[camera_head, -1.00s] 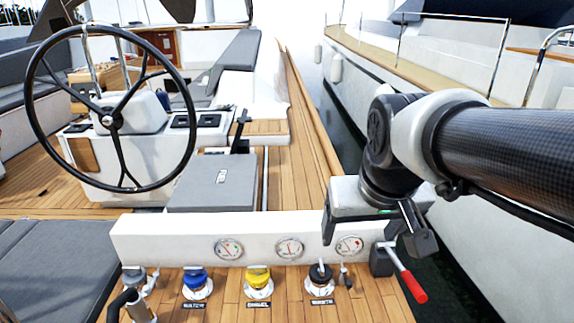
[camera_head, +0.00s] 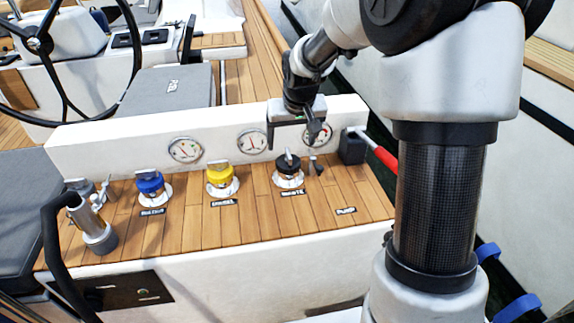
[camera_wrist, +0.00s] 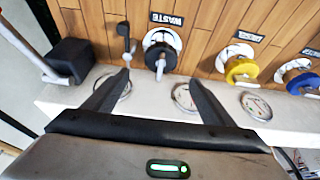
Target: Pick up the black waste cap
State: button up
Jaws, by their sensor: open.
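The black waste cap (camera_head: 288,167) sits in its round white deck flange on the teak ledge, with a raised handle on top. In the wrist view the black waste cap (camera_wrist: 158,50) is at the upper middle, beside its upside-down WASTE label (camera_wrist: 167,18). My gripper (camera_head: 295,138) is above and behind the cap, near the gauge panel. In the wrist view the two fingers of my gripper (camera_wrist: 157,76) are spread apart and empty. The cap lies just beyond the fingertips, roughly centred between them, and I see no contact.
A yellow cap (camera_head: 220,175) and a blue cap (camera_head: 150,184) are to the left. A small black fitting (camera_head: 317,167) stands close right of the waste cap. A red-handled lever (camera_head: 383,157) is farther right. The white gauge panel (camera_head: 215,140) rises behind.

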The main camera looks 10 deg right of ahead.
aim_at(289, 153)
jog(key=b+x, duration=0.2)
jog(key=x, duration=0.7)
jog(key=shift+w, duration=0.2)
jog(key=shift+c, duration=0.2)
jog(key=c, duration=1.2)
jog(key=shift+r, duration=0.1)
